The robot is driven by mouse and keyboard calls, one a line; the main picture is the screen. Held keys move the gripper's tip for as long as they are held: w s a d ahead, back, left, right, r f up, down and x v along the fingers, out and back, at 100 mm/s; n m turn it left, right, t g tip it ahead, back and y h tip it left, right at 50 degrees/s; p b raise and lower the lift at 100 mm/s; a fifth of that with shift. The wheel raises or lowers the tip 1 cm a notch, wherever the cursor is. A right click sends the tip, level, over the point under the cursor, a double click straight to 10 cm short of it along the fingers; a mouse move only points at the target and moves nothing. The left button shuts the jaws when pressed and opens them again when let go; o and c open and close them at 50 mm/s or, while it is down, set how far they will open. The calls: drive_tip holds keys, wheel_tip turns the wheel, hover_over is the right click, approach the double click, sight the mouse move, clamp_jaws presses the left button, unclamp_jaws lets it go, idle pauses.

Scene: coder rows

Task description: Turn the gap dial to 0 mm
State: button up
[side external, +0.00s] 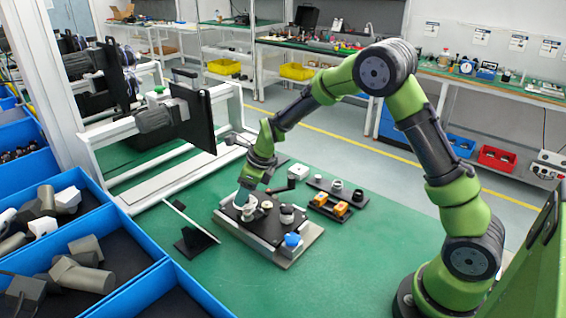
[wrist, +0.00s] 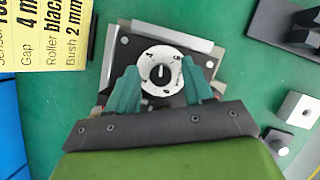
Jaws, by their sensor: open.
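The gap dial (wrist: 147,82) is a white numbered disc with a black centre knob, seen on a dark plate in the wrist view. A white mark on the knob points roughly to the top of that picture; the numerals are too small to read surely, though one looks like a 4. My gripper (wrist: 162,90) is open, with one teal finger on each side of the dial; contact cannot be told. In the side external view my gripper (side external: 243,196) is low over the left part of the fixture (side external: 262,243), hiding much of the dial.
A card (wrist: 40,35) reading "Gap 4 m…" lies at the wrist view's upper left. A blue knob (side external: 292,240) and a black-and-white roller (side external: 287,213) stand on the fixture. A dark tray (side external: 330,207) lies beyond; blue bins (side external: 100,240) stand left. Green table is clear in front.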

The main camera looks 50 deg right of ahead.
drive_tip(key=shift+c, duration=0.3)
clamp_jaws()
drive_tip(key=shift+n, duration=0.3)
